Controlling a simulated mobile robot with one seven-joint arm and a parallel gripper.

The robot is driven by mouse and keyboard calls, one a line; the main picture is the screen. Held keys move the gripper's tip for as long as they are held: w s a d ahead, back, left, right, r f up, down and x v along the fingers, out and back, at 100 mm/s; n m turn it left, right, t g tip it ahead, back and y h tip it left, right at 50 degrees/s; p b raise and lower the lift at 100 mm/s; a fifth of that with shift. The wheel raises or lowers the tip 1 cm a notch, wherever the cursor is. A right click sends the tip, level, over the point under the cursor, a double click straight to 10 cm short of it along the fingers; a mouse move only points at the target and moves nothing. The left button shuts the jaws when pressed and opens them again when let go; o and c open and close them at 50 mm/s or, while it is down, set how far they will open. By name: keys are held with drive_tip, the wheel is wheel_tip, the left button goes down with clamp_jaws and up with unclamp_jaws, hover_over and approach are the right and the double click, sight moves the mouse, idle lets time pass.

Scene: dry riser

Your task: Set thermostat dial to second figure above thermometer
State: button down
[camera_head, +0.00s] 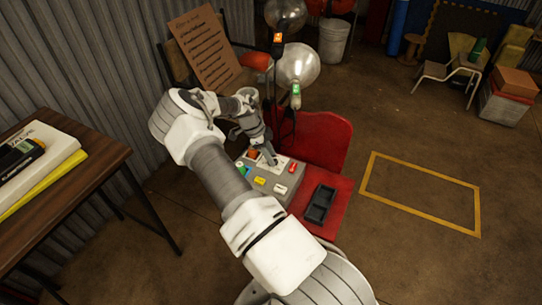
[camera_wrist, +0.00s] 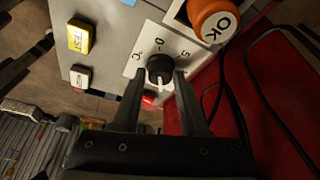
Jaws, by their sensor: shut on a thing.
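The dial (camera_wrist: 159,68) is a small black knob on a white plate (camera_wrist: 142,60) with black marks around it, on a grey control box (camera_wrist: 108,42). A pale pointer line on the knob points down in the wrist view, towards my gripper. My gripper (camera_wrist: 160,80) is shut on the dial, one finger on each side. In the head view my gripper (camera_head: 270,158) reaches down onto the top of the box (camera_head: 254,178). I cannot pick out the thermometer with certainty; a black device with a small display (camera_head: 22,152) lies on the left table, its reading too small to tell.
An orange OK button (camera_wrist: 213,20) sits close beside the dial; a yellow TEST button (camera_wrist: 80,36) is farther left. The box rests on a red chair (camera_head: 322,140) with a black tray (camera_head: 320,203). A brown sign (camera_head: 205,45) leans at the back.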

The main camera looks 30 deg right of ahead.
drive_tip(key=shift+a+f, duration=0.1)
drive_tip(key=shift+f, duration=0.05)
drive_tip(key=shift+c, duration=2.2)
unclamp_jaws()
drive_tip(key=p+v, duration=0.5)
drive_tip(key=v, duration=1.2)
drive_tip(key=shift+w+r, duration=0.15)
drive_tip(key=shift+r, duration=0.1)
drive_tip(key=shift+r, duration=0.1)
